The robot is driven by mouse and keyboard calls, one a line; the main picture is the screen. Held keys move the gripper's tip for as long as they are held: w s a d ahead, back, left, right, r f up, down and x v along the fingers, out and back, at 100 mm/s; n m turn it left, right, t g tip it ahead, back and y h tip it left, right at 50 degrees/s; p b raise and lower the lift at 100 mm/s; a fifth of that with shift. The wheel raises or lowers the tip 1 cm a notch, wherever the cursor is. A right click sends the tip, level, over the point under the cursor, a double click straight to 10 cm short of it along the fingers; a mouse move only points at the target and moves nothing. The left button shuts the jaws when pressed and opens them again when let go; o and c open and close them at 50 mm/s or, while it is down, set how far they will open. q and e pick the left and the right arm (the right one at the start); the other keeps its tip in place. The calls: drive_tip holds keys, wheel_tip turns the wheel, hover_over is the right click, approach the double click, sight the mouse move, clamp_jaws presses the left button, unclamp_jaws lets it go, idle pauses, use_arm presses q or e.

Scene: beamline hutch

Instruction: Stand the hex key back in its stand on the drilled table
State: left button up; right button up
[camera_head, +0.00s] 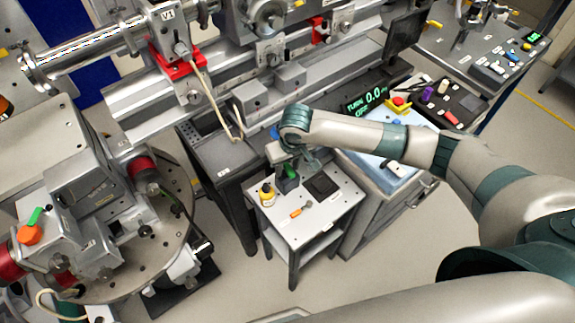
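My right gripper (294,166) points down over the small white-topped table (280,226), just above a dark green block (287,184). Its fingers are small and partly hidden by my wrist, so I cannot tell whether they are open or shut or hold anything. I cannot make out the hex key. The green block may be its stand, but its top is hidden under the gripper. A round metal table (152,262) with drilled holes is at the left. My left gripper is out of view.
The small table also bears a yellow bottle (267,195), an orange-and-grey item (300,211) and a black square pad (322,186). A beamline rail (335,70) runs behind. A cabinet with a control panel (372,98) stands to the right. Open floor lies in front.

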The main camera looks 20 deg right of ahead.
drive_tip(key=shift+r, duration=0.15)
drive_tip(key=b+v, duration=0.2)
drive_tip(key=v, duration=1.5)
drive_tip(key=shift+b, duration=0.3)
drive_tip(key=shift+a, duration=0.1)
